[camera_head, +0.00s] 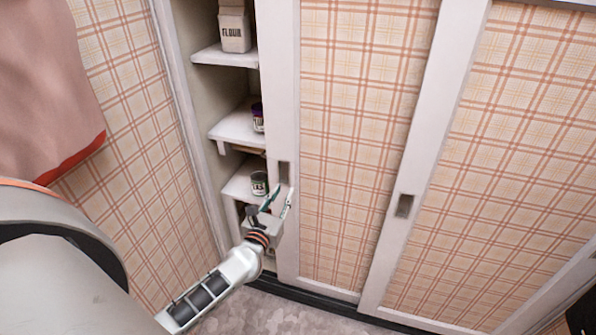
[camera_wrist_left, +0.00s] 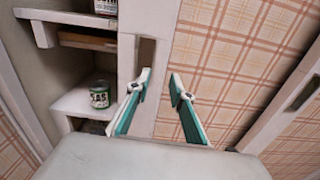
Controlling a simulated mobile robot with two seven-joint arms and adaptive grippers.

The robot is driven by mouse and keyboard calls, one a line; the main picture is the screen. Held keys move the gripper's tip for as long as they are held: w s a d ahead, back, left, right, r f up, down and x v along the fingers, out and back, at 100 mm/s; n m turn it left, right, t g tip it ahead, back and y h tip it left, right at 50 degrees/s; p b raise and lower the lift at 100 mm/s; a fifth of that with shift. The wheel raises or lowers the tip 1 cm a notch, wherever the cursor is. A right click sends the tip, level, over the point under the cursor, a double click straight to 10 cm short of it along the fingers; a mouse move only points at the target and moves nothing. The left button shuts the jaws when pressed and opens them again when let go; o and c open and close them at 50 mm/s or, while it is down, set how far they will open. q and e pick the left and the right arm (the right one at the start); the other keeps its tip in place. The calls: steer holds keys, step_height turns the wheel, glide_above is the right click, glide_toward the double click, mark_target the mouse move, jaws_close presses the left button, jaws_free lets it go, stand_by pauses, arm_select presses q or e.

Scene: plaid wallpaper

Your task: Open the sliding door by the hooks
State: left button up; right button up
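The sliding door (camera_head: 360,110) has a white frame and a plaid panel. It stands partly open, with a gap at its left edge. A second hook (camera_head: 404,206) is on the neighbouring door (camera_head: 530,130) to the right. My left gripper (camera_head: 282,191) is open and empty, its fingertips just below the first hook. In the left wrist view the fingers (camera_wrist_left: 160,82) are spread in front of the stile; I cannot tell whether they touch it.
Shelves behind the gap hold a flour bag (camera_head: 234,27), a jar (camera_head: 258,117) and a can (camera_head: 259,184). A plaid wall (camera_head: 140,90) and a pink hanging cloth (camera_head: 45,90) are at the left. Grey floor (camera_head: 270,310) is clear below.

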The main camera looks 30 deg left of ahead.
mark_target(292, 175)
arm_select(q)
steer(key=shift+n, duration=0.3)
steer(key=x, duration=0.6)
steer(key=shift+w+a+b, duration=0.25)
steer(key=shift+a+b, duration=0.05)
steer(key=shift+a, duration=0.05)
steer(key=shift+w+a+r, duration=0.1)
steer(key=shift+w, duration=0.45)
arm_select(e)
steer(key=shift+s+f, duration=0.65)
steer(key=shift+s, duration=0.25)
arm_select(q)
jaws_close()
